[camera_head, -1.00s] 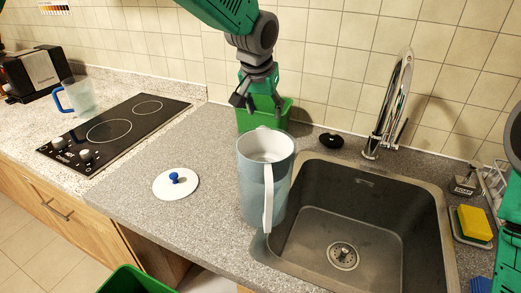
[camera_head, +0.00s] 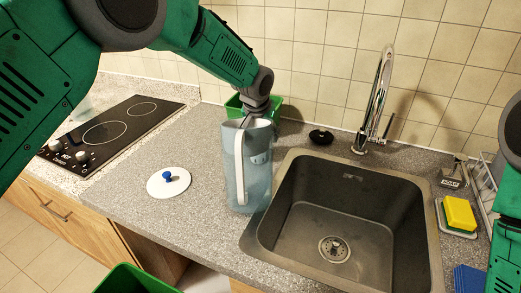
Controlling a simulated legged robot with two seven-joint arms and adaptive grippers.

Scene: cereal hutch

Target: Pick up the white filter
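A translucent blue-grey pitcher (camera_head: 262,178) with a white handle (camera_head: 239,165) stands upright on the counter left of the sink. No white filter can be made out as a separate thing; the pitcher's inside is mostly hidden from this angle. My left gripper (camera_head: 250,119) points down at the pitcher's open top. Its fingertips are hidden at the rim, so whether it is open or holds something does not show. A white round lid (camera_head: 157,187) with a blue knob lies on the counter to the left. My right gripper is out of view; only part of that arm shows at the right edge.
A green container (camera_head: 234,104) stands behind the pitcher. The sink (camera_head: 345,225) with its tall faucet (camera_head: 379,95) is to the right. A black stopper (camera_head: 321,136), yellow sponge (camera_head: 460,213) and blue item (camera_head: 470,279) sit around it. The cooktop (camera_head: 110,130) is at left.

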